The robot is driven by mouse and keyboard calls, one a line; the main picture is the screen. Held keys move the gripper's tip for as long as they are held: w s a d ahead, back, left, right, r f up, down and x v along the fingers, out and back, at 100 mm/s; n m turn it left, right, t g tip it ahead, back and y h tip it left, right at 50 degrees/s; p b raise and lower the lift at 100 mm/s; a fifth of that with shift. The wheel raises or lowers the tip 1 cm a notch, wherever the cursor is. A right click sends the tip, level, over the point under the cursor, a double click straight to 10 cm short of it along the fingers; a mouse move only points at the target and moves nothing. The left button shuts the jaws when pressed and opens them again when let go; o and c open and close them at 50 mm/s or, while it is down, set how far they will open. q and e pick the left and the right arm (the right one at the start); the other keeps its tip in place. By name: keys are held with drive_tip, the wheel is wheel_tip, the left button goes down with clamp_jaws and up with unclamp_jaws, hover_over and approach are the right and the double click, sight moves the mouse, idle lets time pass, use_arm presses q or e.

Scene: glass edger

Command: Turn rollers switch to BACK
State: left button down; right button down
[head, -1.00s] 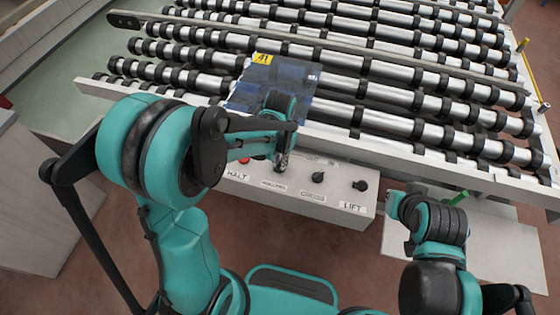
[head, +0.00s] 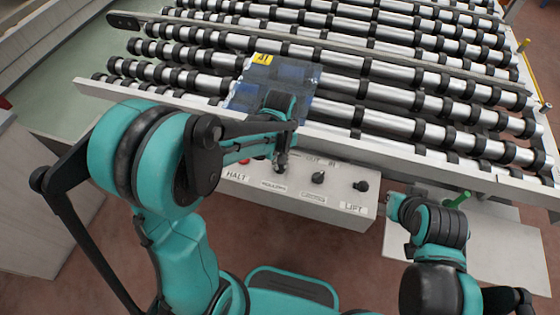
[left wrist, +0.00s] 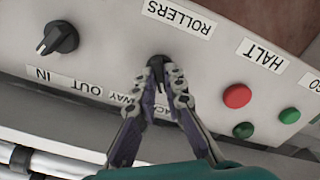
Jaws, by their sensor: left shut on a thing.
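The rollers switch (left wrist: 157,61) is a black knob on the pale panel, under the ROLLERS label (left wrist: 180,16) in the upside-down left wrist view. My left gripper (left wrist: 168,78) is shut on it, with a fingertip on each side. The fingers hide most of the knob, so I cannot tell which way it points. They also partly cover the AWAY and BACK labels (left wrist: 135,98). In the head view my left gripper (head: 282,160) is at the panel front, right of HALT.
The control panel (head: 335,208) also carries a LIFT knob (head: 361,186), another black knob (head: 318,178) and a red button (left wrist: 237,96) with green buttons beside it. Above it lies the roller table (head: 405,98) with a bluish glass sheet (head: 300,75) on it.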

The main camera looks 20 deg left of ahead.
use_arm(q)
drive_tip(key=shift+n, duration=0.3)
drive_tip(key=c, duration=1.6)
unclamp_jaws()
drive_tip(key=shift+r, duration=0.1)
wheel_tip(320, 180, up, 12)
